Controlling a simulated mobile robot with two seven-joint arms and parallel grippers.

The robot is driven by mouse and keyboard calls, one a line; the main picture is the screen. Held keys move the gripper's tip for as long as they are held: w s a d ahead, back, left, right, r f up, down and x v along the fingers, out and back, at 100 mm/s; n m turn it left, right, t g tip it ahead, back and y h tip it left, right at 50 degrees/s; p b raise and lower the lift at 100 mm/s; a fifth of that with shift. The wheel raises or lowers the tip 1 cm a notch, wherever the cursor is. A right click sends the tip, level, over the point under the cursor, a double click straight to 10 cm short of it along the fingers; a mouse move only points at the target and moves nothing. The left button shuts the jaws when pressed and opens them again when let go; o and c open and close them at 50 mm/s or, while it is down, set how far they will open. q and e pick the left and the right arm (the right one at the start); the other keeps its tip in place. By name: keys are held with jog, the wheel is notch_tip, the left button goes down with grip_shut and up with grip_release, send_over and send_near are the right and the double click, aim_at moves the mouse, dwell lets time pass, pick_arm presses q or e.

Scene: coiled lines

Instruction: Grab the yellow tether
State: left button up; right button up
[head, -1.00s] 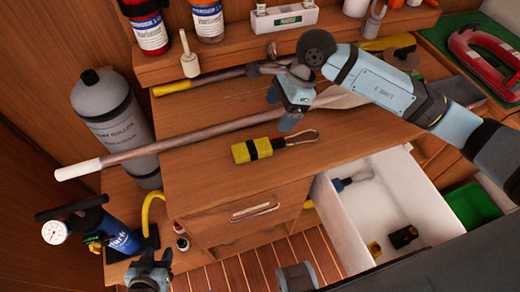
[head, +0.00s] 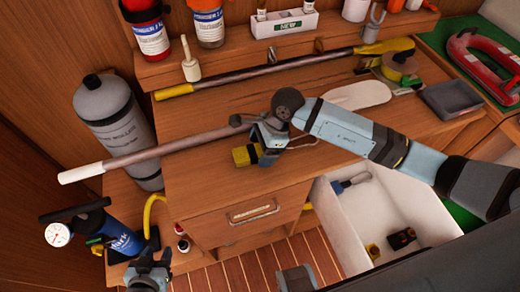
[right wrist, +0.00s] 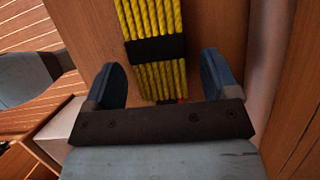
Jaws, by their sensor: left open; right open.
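The yellow tether (head: 246,155) is a coiled yellow bundle with a black band, lying on the wooden desk top. In the head view my right gripper (head: 266,146) is over it and hides much of it. In the right wrist view the tether (right wrist: 150,18) runs between the two open fingers of my right gripper (right wrist: 161,80), with visible gaps on both sides. Whether the fingers reach down beside it I cannot tell. My left gripper (head: 150,272) is open and empty, low at the left, away from the tether.
A white-tipped pole (head: 140,155) lies across the desk (head: 215,185), close behind the tether. A grey cylinder (head: 115,120) and a blue pump (head: 120,235) stand at the left.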

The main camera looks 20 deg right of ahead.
jog(key=c, duration=1)
jog(key=shift+c, duration=1.1)
jog(key=shift+r, duration=0.1)
